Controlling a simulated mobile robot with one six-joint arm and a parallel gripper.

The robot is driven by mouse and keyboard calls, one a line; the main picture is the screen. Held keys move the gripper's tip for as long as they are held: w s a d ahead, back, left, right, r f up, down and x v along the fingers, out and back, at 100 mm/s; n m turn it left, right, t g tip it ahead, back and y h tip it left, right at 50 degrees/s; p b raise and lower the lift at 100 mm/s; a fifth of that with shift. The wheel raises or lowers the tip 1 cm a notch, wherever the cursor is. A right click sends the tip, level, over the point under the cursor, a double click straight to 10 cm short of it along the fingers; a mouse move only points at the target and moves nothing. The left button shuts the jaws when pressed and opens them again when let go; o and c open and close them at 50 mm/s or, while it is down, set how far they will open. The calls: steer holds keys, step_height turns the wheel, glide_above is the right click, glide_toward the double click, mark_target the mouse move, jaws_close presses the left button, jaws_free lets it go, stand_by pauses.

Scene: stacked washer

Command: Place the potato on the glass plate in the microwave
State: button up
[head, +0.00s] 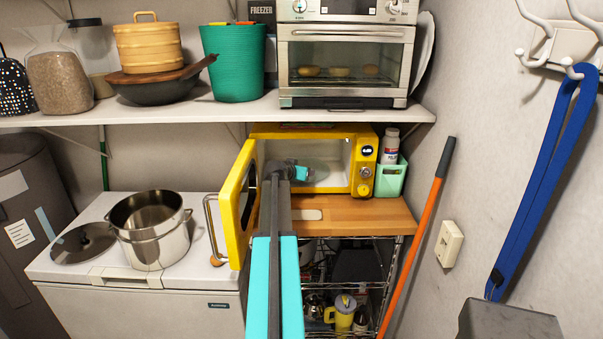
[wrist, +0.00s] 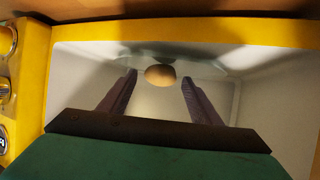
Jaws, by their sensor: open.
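The yellow microwave (head: 362,165) stands on a wooden shelf top with its door (head: 238,200) swung open to the left. My gripper (head: 303,173) reaches inside its opening. In the wrist view my gripper (wrist: 159,82) is open, with one finger on each side of the potato. The brown, round potato (wrist: 160,75) shows between the fingertips, with a gap on both sides. It appears to rest on the clear glass plate (wrist: 205,66), though the contact is hard to see. The glass plate (head: 326,169) is partly visible in the head view, where my arm hides the potato.
The microwave's side wall and open door closely flank my arm. A green holder (head: 390,178) with a bottle stands right of the microwave. A steel pot (head: 150,230) sits on the white freezer at left. A shelf with a toaster oven (head: 345,62) hangs above.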

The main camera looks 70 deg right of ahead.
steer(key=b+v, duration=0.3)
steer(key=v, duration=0.8)
steer(key=shift+a+r, duration=0.1)
stand_by(1.0)
